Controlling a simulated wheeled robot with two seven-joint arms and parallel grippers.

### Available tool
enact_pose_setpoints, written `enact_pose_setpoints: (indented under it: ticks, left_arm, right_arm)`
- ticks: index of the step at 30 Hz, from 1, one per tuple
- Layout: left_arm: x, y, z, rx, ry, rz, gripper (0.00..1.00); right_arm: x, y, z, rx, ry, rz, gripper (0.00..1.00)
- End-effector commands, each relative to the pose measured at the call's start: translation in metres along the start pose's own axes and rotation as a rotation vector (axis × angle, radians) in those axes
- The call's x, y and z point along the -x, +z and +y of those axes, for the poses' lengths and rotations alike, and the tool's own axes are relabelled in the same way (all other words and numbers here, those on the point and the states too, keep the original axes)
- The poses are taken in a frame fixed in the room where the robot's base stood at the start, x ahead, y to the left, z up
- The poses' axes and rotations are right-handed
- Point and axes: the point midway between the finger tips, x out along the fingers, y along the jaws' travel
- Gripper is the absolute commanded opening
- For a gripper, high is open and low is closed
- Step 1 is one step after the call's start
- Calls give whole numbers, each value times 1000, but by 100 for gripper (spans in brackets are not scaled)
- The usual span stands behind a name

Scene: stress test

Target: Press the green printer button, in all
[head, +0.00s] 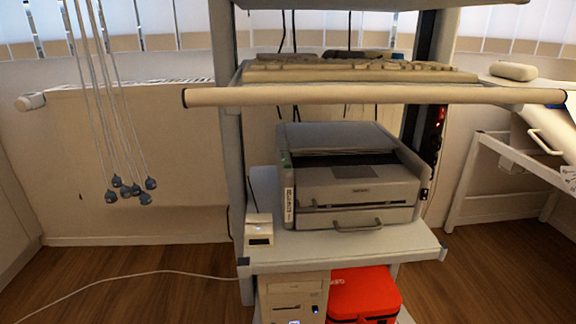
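The printer (350,180) is a pale grey box with a dark slot across its top front. It stands on the middle shelf of a cart. A small green spot (286,160) shows at its upper left front edge, above a narrow pale label strip (289,205). I take this spot for the green button, but it is too small to tell whether it is pressed. Neither of my grippers can be made out in the head view, and nothing is seen touching the printer.
A long pale bar (350,96) crosses in front of the upper shelf, above the printer. A small white box (258,230) stands left of the printer on the shelf (340,248). Below are a computer case (293,298) and a red case (364,294). Corded blue weights (131,189) hang at left.

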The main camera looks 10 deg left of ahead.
Motion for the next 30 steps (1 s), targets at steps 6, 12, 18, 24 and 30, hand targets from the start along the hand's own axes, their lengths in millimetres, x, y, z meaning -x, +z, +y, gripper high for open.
enact_pose_setpoints:
  ticks: [6,12,18,24,30]
  left_arm:
    - [0,2,0,0,1,-3,0]
    - [0,1,0,0,0,-1,0]
    - [0,-5,-1,1,-2,8,0]
    - [0,-8,-2,1,-3,13,0]
    - [0,-7,-2,1,-2,11,0]
  right_arm:
    - [0,1,4,2,6,-1,0]
    - [0,1,5,3,9,-2,0]
    - [0,1,5,3,8,-2,0]
    - [0,1,4,2,6,-1,0]
    - [0,0,-1,0,-2,0,0]
